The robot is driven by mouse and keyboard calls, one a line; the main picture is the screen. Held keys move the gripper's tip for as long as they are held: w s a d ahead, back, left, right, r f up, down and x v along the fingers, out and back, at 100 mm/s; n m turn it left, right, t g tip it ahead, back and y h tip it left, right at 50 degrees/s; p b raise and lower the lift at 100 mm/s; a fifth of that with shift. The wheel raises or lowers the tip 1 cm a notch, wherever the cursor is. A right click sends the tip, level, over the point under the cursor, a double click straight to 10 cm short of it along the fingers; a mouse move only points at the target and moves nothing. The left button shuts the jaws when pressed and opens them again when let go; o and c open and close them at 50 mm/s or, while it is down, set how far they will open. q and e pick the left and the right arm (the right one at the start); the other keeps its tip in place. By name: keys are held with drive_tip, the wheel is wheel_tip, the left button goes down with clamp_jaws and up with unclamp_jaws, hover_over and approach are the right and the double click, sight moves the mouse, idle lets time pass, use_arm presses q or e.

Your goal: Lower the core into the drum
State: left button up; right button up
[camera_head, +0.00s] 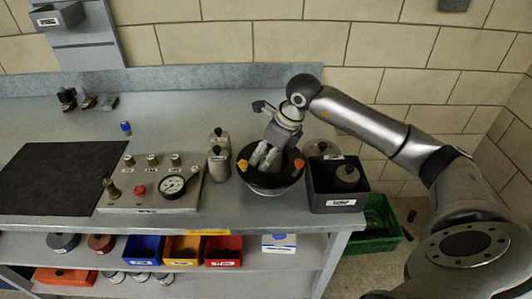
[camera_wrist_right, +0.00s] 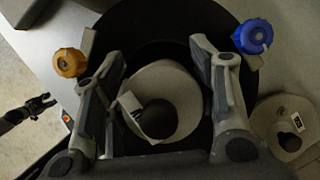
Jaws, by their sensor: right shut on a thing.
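The black round drum (camera_head: 268,181) stands near the bench's front right edge, with orange clamp knobs on its rim. In the right wrist view the drum (camera_wrist_right: 150,18) has an orange knob at left and a blue one at right. The pale core (camera_wrist_right: 170,82) with a black knob shows inside the drum's outline. My right gripper (camera_head: 265,155) reaches down over the drum's opening. Its two fingers (camera_wrist_right: 165,90) lie on either side of the core, shut on it. The core's underside and depth are hidden. A small dark gripper-like shape (camera_wrist_right: 38,107) at left may be my left gripper.
A black bin (camera_head: 338,196) with a knobbed cylinder stands right of the drum. Grey knobbed cylinders (camera_head: 218,158) stand close on its left, with a gauge panel (camera_head: 150,190) beyond. A dark mat (camera_head: 62,175) lies far left. A green crate (camera_head: 380,225) is on the floor.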

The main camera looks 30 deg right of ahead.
drive_tip(key=shift+r, duration=0.3)
drive_tip(key=o, duration=1.3)
drive_tip(key=o, duration=0.4)
drive_tip(key=shift+r, duration=0.15)
drive_tip(key=shift+r+p, duration=2.25)
drive_tip(key=shift+r, duration=1.15)
